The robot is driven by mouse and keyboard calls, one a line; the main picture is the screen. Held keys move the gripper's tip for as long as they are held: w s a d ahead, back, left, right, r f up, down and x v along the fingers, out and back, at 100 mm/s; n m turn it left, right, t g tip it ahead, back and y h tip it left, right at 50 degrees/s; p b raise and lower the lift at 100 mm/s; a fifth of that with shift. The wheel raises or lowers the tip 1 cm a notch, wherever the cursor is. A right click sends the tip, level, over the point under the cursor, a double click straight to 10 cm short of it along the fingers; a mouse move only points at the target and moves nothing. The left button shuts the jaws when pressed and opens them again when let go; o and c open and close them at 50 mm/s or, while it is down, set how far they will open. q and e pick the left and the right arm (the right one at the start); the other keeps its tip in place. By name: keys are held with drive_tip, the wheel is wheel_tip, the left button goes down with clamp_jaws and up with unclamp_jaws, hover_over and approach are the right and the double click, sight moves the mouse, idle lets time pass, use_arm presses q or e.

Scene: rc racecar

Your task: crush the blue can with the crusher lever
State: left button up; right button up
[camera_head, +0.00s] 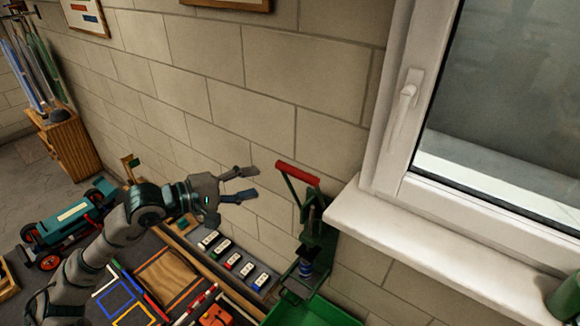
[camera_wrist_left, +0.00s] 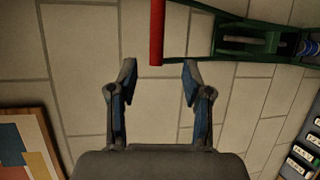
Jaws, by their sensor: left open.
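The green can crusher (camera_head: 309,225) is by the wall below the window sill, with its lever raised and a red handle (camera_head: 297,173) on top. The blue can (camera_head: 306,268) sits low in the crusher and shows only in part. My left gripper (camera_head: 252,184) is open and empty, to the left of the red handle. In the left wrist view the red handle (camera_wrist_left: 156,30) lies ahead, between the lines of the two open fingers (camera_wrist_left: 158,75), and the crusher's green frame (camera_wrist_left: 255,40) runs to the right. My right gripper is not in view.
A green bin (camera_head: 315,312) stands below the crusher. The white window sill (camera_head: 430,255) juts out to the right. Several small boxes (camera_head: 232,260) line the bench edge, and a teal racecar (camera_head: 65,220) is at the left. The wall between gripper and handle is clear.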

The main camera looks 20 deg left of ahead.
sight(290, 174)
use_arm(q)
drive_tip(key=p+x, duration=0.1)
drive_tip(key=x, duration=0.3)
drive_tip(key=s+d+p+x, duration=0.1)
drive_tip(key=x, duration=0.3)
drive_tip(key=d+p+x, duration=0.1)
drive_tip(key=x, duration=0.4)
drive_tip(key=shift+s+r, duration=0.3)
drive_tip(key=shift+r, duration=0.1)
drive_tip(key=shift+w, duration=0.2)
drive_tip(key=shift+w+a+f, duration=0.1)
drive_tip(key=shift+a+f, duration=0.1)
drive_tip(key=shift+a, duration=0.15)
drive_tip(key=shift+w+a+f, duration=0.1)
drive_tip(key=shift+a+f, duration=0.05)
drive_tip(key=shift+a, duration=0.8)
drive_tip(key=c, duration=0.4)
drive_tip(key=shift+d, duration=0.35)
drive_tip(key=c, duration=0.4)
drive_tip(key=shift+d, duration=0.25)
clamp_jaws()
drive_tip(key=shift+d, duration=0.15)
drive_tip(key=shift+f, duration=0.1)
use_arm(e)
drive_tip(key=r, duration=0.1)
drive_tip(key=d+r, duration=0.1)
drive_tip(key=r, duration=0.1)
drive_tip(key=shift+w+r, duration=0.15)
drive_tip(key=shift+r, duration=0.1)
